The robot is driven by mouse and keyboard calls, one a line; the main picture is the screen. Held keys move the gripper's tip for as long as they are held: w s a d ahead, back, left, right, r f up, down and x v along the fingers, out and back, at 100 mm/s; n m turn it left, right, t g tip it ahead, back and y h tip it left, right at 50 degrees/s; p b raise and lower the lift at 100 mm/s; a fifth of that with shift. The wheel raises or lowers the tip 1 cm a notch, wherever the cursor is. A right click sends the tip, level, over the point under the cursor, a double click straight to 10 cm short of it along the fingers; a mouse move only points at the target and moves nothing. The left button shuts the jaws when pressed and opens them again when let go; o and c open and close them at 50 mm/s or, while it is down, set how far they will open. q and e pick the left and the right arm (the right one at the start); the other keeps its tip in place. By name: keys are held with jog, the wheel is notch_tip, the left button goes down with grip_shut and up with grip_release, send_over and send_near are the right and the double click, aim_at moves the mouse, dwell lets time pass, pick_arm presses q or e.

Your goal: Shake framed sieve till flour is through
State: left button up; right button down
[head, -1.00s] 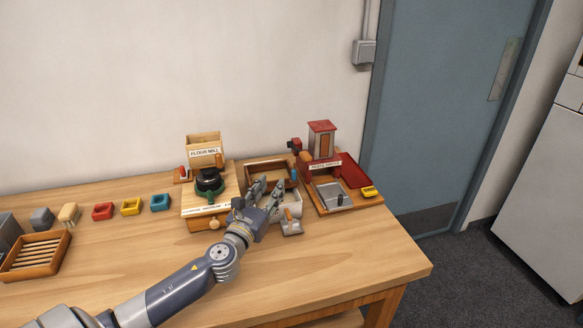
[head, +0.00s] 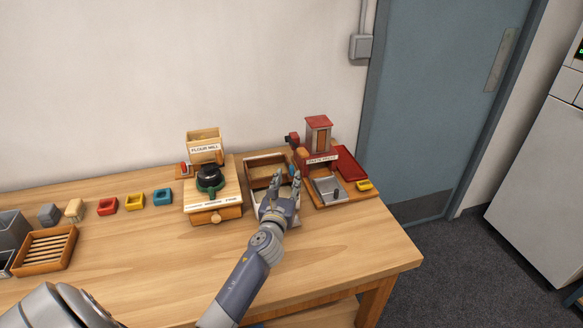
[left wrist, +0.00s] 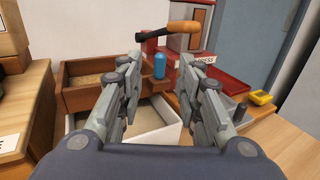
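The wooden framed sieve (head: 251,173) stands behind the white tray (head: 255,211) on the table; a tan surface shows inside its frame. In the left wrist view, the sieve (left wrist: 75,100) is beyond my left fingers, and the white tray (left wrist: 172,132), with pale content, is below them. My left gripper (head: 284,182) is over the tray area, fingers apart, pointing to the back. In the left wrist view its fingers (left wrist: 153,88) hold nothing visible between them. The arm hides part of the tray and the sieve's near right side. My right gripper is not in view.
The flour mill (head: 212,183) stands left of the sieve. A red press (head: 322,155) with a metal plate stands to the right. A blue cylinder (left wrist: 159,66) is at the sieve's right.

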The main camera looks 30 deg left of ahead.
aim_at(291, 170)
pick_arm(q)
jog(key=x, duration=0.6)
jog(key=shift+w+a, duration=0.15)
jog(key=shift+w, duration=0.15)
grip_shut()
